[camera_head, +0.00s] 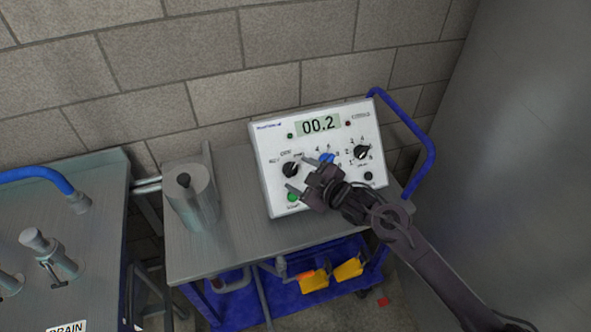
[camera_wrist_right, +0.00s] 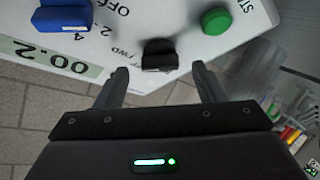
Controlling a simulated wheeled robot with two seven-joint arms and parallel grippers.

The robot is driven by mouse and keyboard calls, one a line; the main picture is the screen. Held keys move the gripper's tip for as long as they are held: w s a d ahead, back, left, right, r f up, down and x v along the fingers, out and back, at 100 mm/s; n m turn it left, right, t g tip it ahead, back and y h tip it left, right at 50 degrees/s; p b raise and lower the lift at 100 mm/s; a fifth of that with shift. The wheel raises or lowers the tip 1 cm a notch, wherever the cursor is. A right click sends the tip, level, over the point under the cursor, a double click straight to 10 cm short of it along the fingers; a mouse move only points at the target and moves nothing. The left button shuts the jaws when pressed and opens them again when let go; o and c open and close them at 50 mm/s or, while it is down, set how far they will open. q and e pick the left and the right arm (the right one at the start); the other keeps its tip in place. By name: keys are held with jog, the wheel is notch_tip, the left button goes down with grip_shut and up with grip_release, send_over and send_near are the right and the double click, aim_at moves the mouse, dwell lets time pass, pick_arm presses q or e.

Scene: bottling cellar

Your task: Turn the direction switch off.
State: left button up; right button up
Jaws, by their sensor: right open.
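The white control box (camera_head: 315,190) stands on a metal cart, its display reading 00.2. The direction switch appears to be the black knob (camera_head: 291,169) at the panel's left, above the green button (camera_head: 293,197). In the right wrist view this black knob (camera_wrist_right: 158,54) lies between my right gripper's fingers, with a gap on both sides. An FWD mark is beside it. Which way the knob points is unclear. My right gripper (camera_head: 298,174) is open and empty at the panel's left half. My left gripper is out of view.
A blue knob (camera_head: 326,160) is right of the black one, with another black knob (camera_head: 362,152) further right. A metal cylinder (camera_head: 191,196) stands left on the cart top (camera_head: 240,235). A grey panel (camera_head: 510,150) rises at the right.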

aim_at(291, 170)
jog(key=shift+x, duration=1.3)
jog(key=shift+c, duration=0.2)
jog(key=c, duration=0.9)
